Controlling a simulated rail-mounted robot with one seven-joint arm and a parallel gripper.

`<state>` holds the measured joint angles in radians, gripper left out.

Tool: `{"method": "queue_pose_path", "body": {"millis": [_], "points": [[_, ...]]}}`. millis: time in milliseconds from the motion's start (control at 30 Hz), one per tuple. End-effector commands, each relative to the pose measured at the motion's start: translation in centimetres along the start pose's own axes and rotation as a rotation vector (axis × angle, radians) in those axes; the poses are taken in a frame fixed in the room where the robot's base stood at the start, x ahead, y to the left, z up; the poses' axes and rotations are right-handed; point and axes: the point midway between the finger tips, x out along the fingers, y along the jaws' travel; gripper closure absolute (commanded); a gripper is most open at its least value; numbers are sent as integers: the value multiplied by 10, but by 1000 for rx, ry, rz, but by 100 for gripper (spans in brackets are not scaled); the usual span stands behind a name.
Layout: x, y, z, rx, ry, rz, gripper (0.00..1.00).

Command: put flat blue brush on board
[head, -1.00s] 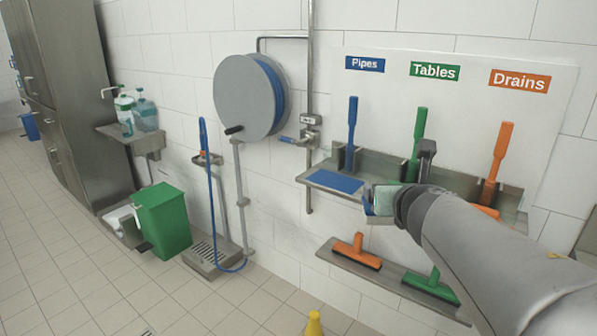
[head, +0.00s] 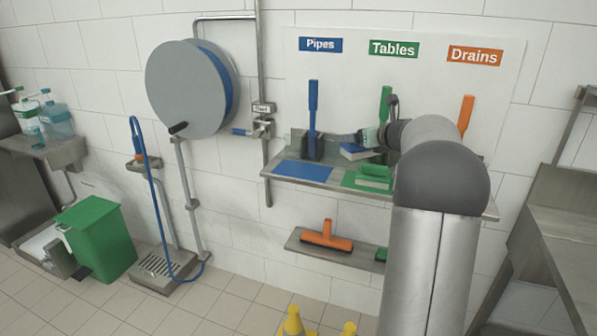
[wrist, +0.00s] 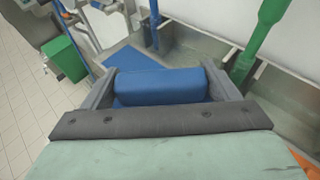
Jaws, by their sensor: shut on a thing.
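The flat blue brush (head: 353,154) is above the steel shelf, toward its middle. In the wrist view its blue block-shaped grip (wrist: 160,84) sits between both fingers. My gripper (head: 360,138) is shut on it; the arm comes from the right. The white board (head: 400,70) on the wall carries the signs Pipes, Tables and Drains. Under the Pipes sign a blue rectangle (head: 302,171) lies bare on the shelf, left of the brush. It also shows in the wrist view (wrist: 122,58), beyond the brush. I cannot tell whether the brush touches the shelf.
An upright blue brush (head: 313,120) stands behind the blue rectangle. A flat green brush (head: 374,175) lies on a green rectangle to the right. Upright green (head: 386,103) and orange (head: 466,116) brushes stand along the back. A hose reel (head: 190,88) hangs at left.

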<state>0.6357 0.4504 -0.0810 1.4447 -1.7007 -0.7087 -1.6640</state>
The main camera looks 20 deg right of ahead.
Motion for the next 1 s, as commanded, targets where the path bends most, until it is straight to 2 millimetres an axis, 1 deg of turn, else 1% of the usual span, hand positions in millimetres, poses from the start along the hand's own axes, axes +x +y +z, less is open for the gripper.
{"method": "queue_pose_path", "body": {"millis": [33, 67, 167, 267, 500, 600, 700, 800, 933, 1000], "points": [[1, -8, -4, -1, 0, 0, 49], [3, -10, -5, -1, 0, 2, 49], [13, -10, -7, -1, -2, 6, 49], [33, -1, -9, 0, -1, 8, 49], [93, 25, -15, 0, 0, 8, 49], [114, 31, -31, 2, 1, 6, 49], [131, 37, -41, 1, -1, 5, 49], [141, 40, -47, 0, -2, 4, 49], [148, 42, -52, -1, -2, 4, 49], [156, 45, -57, 2, -1, 5, 49]]}}
